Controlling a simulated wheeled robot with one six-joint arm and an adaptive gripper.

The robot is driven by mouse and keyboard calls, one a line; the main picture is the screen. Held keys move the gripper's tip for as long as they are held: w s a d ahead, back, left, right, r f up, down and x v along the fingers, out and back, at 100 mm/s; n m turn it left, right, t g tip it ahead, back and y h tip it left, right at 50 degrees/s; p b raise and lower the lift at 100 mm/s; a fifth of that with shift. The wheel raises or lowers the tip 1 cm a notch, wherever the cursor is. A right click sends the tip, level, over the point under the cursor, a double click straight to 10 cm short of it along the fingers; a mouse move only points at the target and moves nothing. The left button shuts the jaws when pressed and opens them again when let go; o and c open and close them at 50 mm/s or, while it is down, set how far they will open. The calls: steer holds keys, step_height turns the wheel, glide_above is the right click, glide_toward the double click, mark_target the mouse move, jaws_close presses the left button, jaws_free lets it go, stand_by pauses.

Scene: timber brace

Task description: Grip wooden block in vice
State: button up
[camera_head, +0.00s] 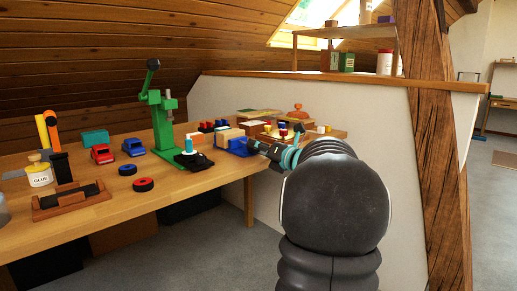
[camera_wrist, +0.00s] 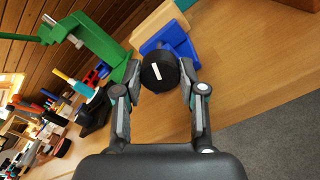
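The blue vice (camera_head: 240,147) stands at the right end of the workbench. In the wrist view the vice (camera_wrist: 172,38) is just beyond my fingers, with the pale wooden block (camera_wrist: 158,17) at its jaws; how firmly the block is held cannot be told. The block (camera_head: 228,136) also shows in the head view. A round black knob (camera_wrist: 160,73) with a white mark faces the wrist camera at the vice's front. My gripper (camera_wrist: 161,82) has its fingertips on either side of this knob, very near or touching it. In the head view my arm partly hides the gripper (camera_head: 268,150).
A green press (camera_head: 160,120) stands left of the vice. Toy cars, black wheels (camera_head: 143,184) and a glue jar (camera_head: 39,172) are farther left on the bench (camera_head: 130,207). Boxes and small coloured items lie behind the vice. The bench's front edge and grey floor are close to my gripper.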

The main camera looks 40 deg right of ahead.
steer(key=o, duration=0.4)
steer(key=n, duration=0.4)
steer(key=shift+n+b, duration=0.3)
steer(key=s+d, duration=0.1)
steer(key=s, duration=1.3)
steer(key=w+a+r+m+g+h+p, duration=0.1)
steer(key=w+a+r+m+h+p, duration=0.25)
steer(key=m, duration=0.55)
steer(key=w+a+r+m+h+p, duration=0.1)
steer(key=w+a+r+m+h, duration=0.1)
steer(key=a+r+m+h, duration=0.4)
steer(key=s+a+f+m+g+y+p, duration=0.1)
steer(key=s+a+f+m+g, duration=0.1)
steer(key=s+a+f+m, duration=0.1)
steer(key=s+a+f+m+g+y+p, duration=0.2)
steer(key=s+a+f+m+g, duration=0.1)
steer(key=a+m, duration=0.4)
steer(key=s+a+f+m+g+y+p, duration=0.1)
steer(key=s+a+f+m+g, duration=0.1)
steer(key=s+a+f+m, duration=0.3)
steer(key=shift+a+f+m+g+y+p, duration=0.15)
steer(key=shift+a+f+m+y+p, duration=0.05)
steer(key=shift+a, duration=0.7)
steer(key=shift+a+f+m+g+y+p, duration=0.15)
steer(key=shift+a+m, duration=0.05)
steer(key=shift+a, duration=0.7)
